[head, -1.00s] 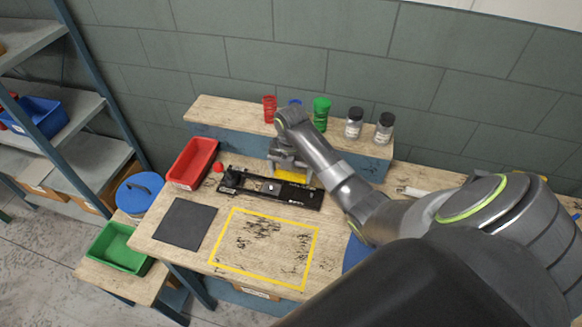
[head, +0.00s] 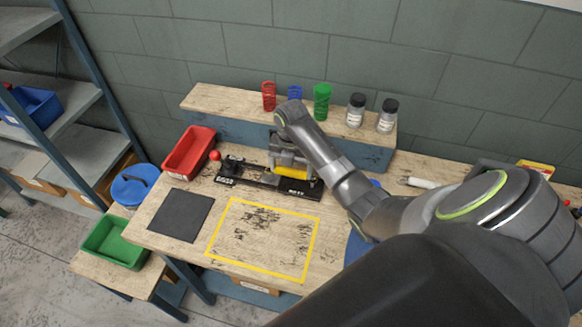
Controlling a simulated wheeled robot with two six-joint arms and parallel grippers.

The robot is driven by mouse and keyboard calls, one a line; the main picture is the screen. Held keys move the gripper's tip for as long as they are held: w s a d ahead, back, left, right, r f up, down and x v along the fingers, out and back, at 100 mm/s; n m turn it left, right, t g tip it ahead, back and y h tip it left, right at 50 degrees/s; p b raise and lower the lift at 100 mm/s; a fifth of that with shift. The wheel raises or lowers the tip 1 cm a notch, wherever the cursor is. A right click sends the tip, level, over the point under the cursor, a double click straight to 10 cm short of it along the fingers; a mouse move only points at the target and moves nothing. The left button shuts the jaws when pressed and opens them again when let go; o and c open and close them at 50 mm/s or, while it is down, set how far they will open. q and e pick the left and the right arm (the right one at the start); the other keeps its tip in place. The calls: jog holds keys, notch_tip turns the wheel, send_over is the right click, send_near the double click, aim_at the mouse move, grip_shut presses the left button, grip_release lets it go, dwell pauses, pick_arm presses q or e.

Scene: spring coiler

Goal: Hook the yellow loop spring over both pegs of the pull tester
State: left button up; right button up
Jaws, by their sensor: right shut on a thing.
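The yellow loop spring (head: 290,169) is in my right gripper (head: 287,164), which is shut on it. The gripper and spring are over the right half of the black pull tester (head: 252,179), close above its plate or at it. I cannot tell whether the spring touches the tester. The tester lies on the bench with a red knob (head: 214,155) at its left end. The pegs cannot be made out clearly; the gripper and spring cover part of the tester. My left gripper is not in view.
A red bin (head: 190,150) stands left of the tester. Behind is a raised shelf (head: 230,104) with red, blue and green coils and two jars (head: 356,110). A dark mat (head: 181,215) and a yellow-outlined area (head: 262,240) lie in front, clear of objects.

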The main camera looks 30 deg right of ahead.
jog(key=shift+f+b, duration=0.65)
jog(key=shift+f, duration=0.1)
jog(key=shift+f+b, duration=0.3)
jog(key=shift+f, duration=0.55)
jog(key=o, duration=0.8)
